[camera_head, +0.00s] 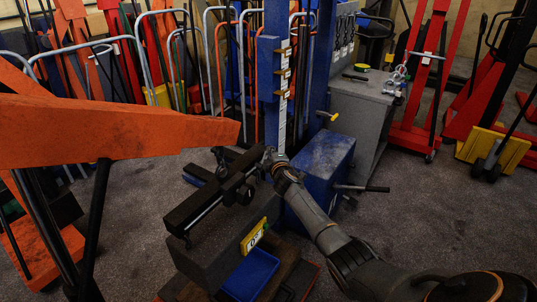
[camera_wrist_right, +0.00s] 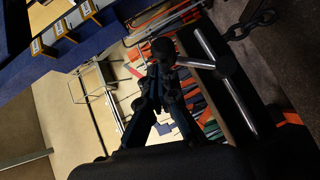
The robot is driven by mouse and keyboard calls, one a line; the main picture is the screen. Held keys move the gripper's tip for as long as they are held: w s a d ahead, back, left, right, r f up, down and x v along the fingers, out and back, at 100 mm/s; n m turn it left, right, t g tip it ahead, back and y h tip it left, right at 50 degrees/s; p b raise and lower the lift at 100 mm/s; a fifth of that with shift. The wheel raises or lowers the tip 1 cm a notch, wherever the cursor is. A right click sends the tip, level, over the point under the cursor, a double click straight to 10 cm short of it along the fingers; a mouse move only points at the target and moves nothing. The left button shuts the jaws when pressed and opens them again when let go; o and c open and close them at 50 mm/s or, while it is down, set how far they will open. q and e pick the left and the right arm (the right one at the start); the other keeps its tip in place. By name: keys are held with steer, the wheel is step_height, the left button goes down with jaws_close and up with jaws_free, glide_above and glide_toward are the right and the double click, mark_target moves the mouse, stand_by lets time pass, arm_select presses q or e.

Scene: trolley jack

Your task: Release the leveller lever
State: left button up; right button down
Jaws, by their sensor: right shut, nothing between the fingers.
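A black leveller bar with a silver rod (camera_head: 208,205) lies below the tip of the orange boom in the head view. The silver rod also shows in the wrist view (camera_wrist_right: 228,85). My right gripper (camera_head: 268,157) is at the far end of the leveller. In the wrist view its fingers (camera_wrist_right: 158,75) are closed together just below the knob, with nothing seen between them. I cannot tell whether they touch it. My left gripper is out of view.
The orange boom (camera_head: 120,135) spans the left. A blue post (camera_head: 270,70) and blue box (camera_head: 322,165) with a dark handle stand close behind my right arm. A blue tray (camera_head: 250,275) lies below. A chain (camera_wrist_right: 255,22) hangs near the rod. Grey floor is open at right.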

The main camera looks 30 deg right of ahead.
steer(key=shift+w+d+f+b, duration=0.1)
steer(key=shift+w+d+b, duration=0.1)
steer(key=shift+d+b, duration=0.3)
steer(key=shift+d, duration=0.1)
stand_by(0.3)
